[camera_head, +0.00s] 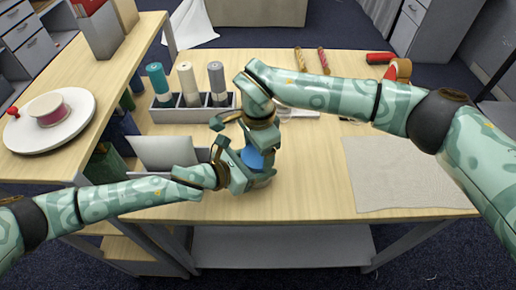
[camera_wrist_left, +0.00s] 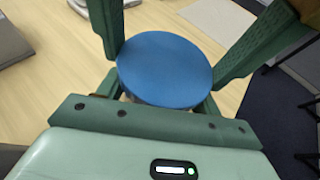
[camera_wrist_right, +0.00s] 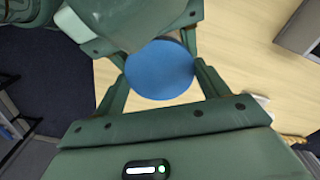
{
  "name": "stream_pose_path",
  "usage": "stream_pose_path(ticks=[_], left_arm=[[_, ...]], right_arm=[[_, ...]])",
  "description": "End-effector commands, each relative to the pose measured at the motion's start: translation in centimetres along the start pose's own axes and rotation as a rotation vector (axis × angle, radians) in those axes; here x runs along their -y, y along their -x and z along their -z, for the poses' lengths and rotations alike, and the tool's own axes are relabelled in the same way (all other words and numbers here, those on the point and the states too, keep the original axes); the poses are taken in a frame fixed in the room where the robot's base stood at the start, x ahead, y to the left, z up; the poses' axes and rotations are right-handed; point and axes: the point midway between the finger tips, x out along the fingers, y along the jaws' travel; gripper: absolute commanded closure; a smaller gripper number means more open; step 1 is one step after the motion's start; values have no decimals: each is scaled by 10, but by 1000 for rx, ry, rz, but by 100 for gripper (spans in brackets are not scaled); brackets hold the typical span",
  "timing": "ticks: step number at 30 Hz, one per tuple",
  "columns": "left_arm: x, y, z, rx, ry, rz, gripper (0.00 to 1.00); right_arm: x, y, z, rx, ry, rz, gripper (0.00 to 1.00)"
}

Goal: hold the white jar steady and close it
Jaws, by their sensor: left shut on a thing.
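The jar's round blue lid (camera_head: 254,158) shows between my two grippers near the table's front edge. It is a flat blue disc in the left wrist view (camera_wrist_left: 165,69) and the right wrist view (camera_wrist_right: 160,69). The white body below is almost wholly hidden. My left gripper (camera_head: 240,176) comes in low from the left, shut on the jar below the lid. My right gripper (camera_head: 258,140) is above, pointing down, with its fingers on opposite sides of the lid. I cannot tell whether they press on its rim, or how the lid sits on the jar.
A grey rack (camera_head: 190,113) with several cylinders stands behind on the wooden table (camera_head: 310,190). A grey panel (camera_head: 166,152) stands to the left. A beige cloth (camera_head: 400,175) lies on the right. An orange tape roll (camera_head: 403,69) is near my right arm. The front middle is clear.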

Motion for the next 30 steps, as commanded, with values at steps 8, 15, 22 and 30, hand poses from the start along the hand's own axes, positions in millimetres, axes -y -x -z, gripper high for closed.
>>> stream_pose_path(ticks=[8, 15, 22, 30], left_arm=[[1, 0, 0, 0, 1, 1, 99], [0, 0, 0, 0, 0, 1, 99], [0, 0, 0, 0, 0, 0, 99], [0, 0, 0, 0, 0, 0, 99]], right_arm=[[0, 0, 0, 0, 3, 1, 5], [1, 17, 0, -1, 4, 5, 5], [0, 43, 0, -1, 4, 2, 5], [0, 45, 0, 0, 3, 0, 5]])
